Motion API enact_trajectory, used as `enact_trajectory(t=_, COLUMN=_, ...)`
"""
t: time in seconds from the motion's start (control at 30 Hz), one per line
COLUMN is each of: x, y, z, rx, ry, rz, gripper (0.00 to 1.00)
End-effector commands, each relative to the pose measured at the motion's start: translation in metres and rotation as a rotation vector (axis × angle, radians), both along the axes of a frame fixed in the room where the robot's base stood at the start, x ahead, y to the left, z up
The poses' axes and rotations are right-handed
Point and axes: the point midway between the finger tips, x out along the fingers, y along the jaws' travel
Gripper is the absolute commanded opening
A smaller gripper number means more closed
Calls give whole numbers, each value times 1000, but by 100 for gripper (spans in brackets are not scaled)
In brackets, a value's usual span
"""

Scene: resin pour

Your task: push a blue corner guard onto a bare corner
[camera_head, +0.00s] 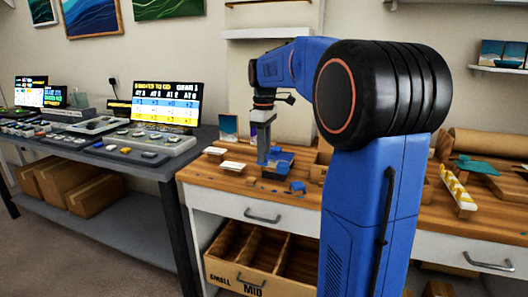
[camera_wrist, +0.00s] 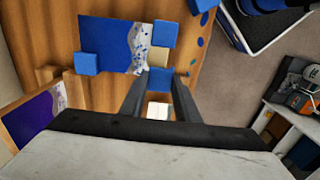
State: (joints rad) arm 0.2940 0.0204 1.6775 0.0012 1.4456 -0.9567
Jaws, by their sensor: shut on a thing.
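The blue seascape panel (camera_wrist: 108,43) with a white foamy band lies on the wooden bench in the wrist view; it also shows in the head view (camera_head: 281,158). Blue corner guards sit at its lower left corner (camera_wrist: 87,63) and upper right corner (camera_wrist: 165,31). My gripper (camera_wrist: 161,88) is shut on a blue corner guard (camera_wrist: 160,79), just beside the panel's lower right corner, which looks bare. I cannot tell whether the held guard touches the panel. In the head view my gripper (camera_head: 263,160) is low at the panel's left side.
Another blue guard (camera_head: 297,187) lies near the bench's front edge. Small pale-topped blocks (camera_head: 232,167) stand left of the panel. A framed purple picture (camera_wrist: 35,112) stands at the wrist view's left. A dark table (camera_head: 110,160) with devices stands left. Open floor shows in front.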

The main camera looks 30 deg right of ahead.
Motion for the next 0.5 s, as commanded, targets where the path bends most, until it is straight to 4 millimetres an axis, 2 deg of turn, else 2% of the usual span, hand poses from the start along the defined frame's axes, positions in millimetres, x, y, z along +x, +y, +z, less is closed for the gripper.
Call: enact_trajectory(t=0.5, x=0, y=0, z=-7, rx=1, ry=1, rz=0, gripper=8)
